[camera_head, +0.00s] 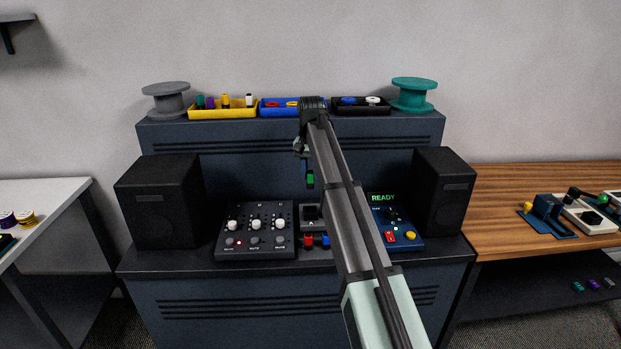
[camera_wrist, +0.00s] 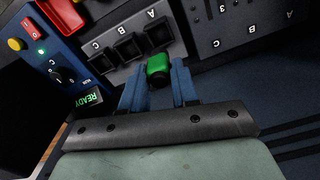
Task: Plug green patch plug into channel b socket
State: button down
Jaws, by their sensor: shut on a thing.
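My gripper (camera_wrist: 159,82) is shut on the green patch plug (camera_wrist: 158,65), which sits between its two blue fingers. In the head view the green plug (camera_head: 310,180) hangs above the black socket panel (camera_head: 310,226), apart from it. The wrist view shows the panel upside down with sockets A (camera_wrist: 158,31), B (camera_wrist: 130,48) and C (camera_wrist: 103,65), each beside its white letter. The channel B socket looks empty. In the wrist view the plug appears just below socket A and to the right of socket B. My arm hides most of the panel in the head view.
A mixer (camera_head: 256,231) stands left of the panel, and a blue control box (camera_head: 397,228) with a READY display stands right. Black speakers (camera_head: 160,202) (camera_head: 443,198) flank them. Trays (camera_head: 224,113) and spools (camera_head: 414,95) line the upper shelf. Red and blue plugs (camera_head: 308,241) (camera_head: 325,243) are at the panel's front.

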aim_at(311, 171)
jog(key=shift+r, duration=2)
jog(key=d+f, duration=0.7)
jog(key=f, duration=0.3)
jog(key=shift+f, duration=2.55)
dwell(1.4)
jog(key=c, duration=0.8)
grip_release()
jog(key=shift+o, duration=0.5)
jog(key=o, duration=0.4)
